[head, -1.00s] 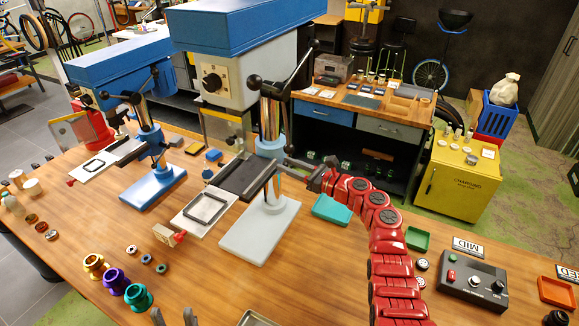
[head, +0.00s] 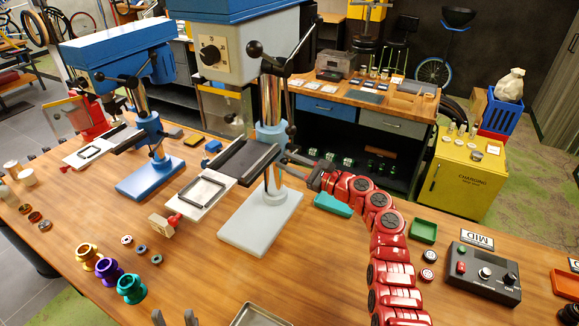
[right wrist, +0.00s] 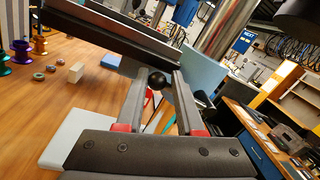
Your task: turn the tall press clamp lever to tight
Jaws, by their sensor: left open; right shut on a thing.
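The tall press (head: 245,60) has a blue top, a grey head, a shiny column and a pale base plate (head: 258,225). My right gripper (head: 290,156) is at the right side of the column, just beside the table bracket. In the right wrist view a black ball knob (right wrist: 157,80), which looks like the clamp lever's end, sits between the fingertips of my right gripper (right wrist: 160,84). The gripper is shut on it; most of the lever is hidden. My left gripper (head: 174,317) is open and empty at the bottom edge, only its fingertips showing.
A long feed lever (head: 300,48) with black knobs rises beside the column. The press table (head: 240,165) carries a pale plate with a black frame. A shorter blue press (head: 145,125) stands left.

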